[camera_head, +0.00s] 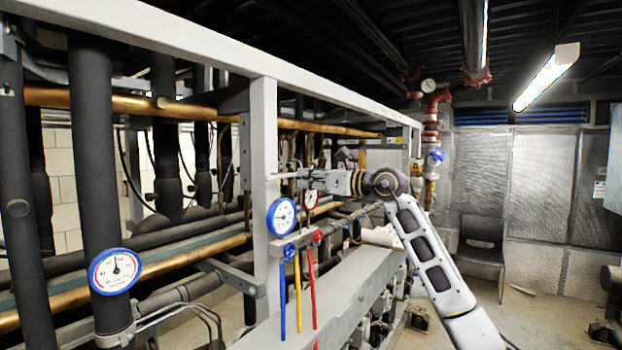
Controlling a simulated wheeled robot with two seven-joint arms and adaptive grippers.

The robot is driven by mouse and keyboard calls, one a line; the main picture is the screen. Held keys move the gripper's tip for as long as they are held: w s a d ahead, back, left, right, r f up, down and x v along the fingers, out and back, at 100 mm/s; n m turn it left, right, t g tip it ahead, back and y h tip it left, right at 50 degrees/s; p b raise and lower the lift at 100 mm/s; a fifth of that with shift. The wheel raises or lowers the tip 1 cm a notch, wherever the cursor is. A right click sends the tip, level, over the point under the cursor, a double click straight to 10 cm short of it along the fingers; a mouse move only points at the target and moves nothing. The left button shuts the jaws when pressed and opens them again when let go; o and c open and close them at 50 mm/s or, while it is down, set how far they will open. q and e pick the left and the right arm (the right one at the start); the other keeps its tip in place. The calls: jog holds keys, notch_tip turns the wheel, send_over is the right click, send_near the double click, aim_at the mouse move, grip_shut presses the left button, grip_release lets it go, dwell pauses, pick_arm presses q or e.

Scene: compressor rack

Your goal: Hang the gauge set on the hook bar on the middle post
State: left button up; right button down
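The gauge set shows at centre left: a blue-rimmed gauge (281,216), a smaller red-rimmed gauge (310,198), and a manifold (298,243) with a blue and a red knob. Blue, yellow and red hoses (298,290) hang down from it. It hangs upright in front of the pale middle post (264,150). A thin light bar (287,175), seemingly the hook bar, sticks out right from the post above the gauges. My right gripper (305,179) is at this bar's right end, just above the red-rimmed gauge. Its fingertips are too small to read. My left gripper is not in view.
Black pipes and a round gauge (115,271) stand at the left. A grey beam (180,35) crosses above.

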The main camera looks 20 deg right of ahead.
aim_at(301, 189)
jog(key=shift+f+b, duration=0.9)
jog(key=shift+f, duration=0.5)
dwell(0.8)
jog(key=c, duration=1.6)
grip_release()
jog(key=shift+o, duration=0.8)
jog(key=shift+a+f, duration=0.1)
jog(key=shift+f, duration=0.15)
jog(key=shift+r+b, duration=0.15)
jog(key=shift+b, duration=0.15)
jog(key=shift+s, duration=0.15)
jog(key=b+v, duration=0.3)
jog(key=v, duration=0.5)
jog(key=shift+b, duration=0.4)
